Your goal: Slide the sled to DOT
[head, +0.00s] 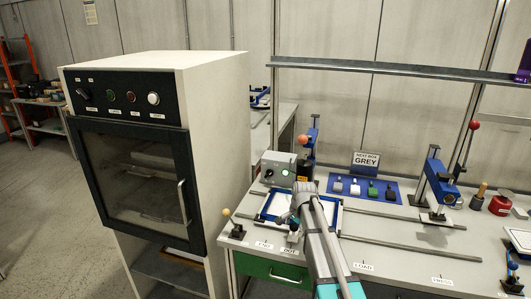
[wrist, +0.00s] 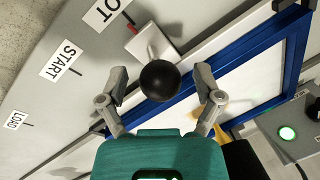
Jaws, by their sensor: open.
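The sled is a blue frame around a white panel (head: 268,207), in the head view on the bench beside my gripper (head: 300,196). In the wrist view its blue frame (wrist: 168,108) runs diagonally. A pale plate (wrist: 152,46) at its edge carries a round black knob (wrist: 160,81). My gripper (wrist: 161,92) is open, with one finger on each side of the knob. I cannot tell whether the fingers touch it. The DOT label (wrist: 108,12) is partly cut off, with a red mark (wrist: 131,28) between it and the pale plate.
A START label (wrist: 62,60) and a LOAD label (wrist: 15,120) lie along the bench edge. A control box with a green button (head: 278,168) stands behind the sled. A tall cabinet (head: 140,150) is at left; a lever press (head: 440,185) is at right.

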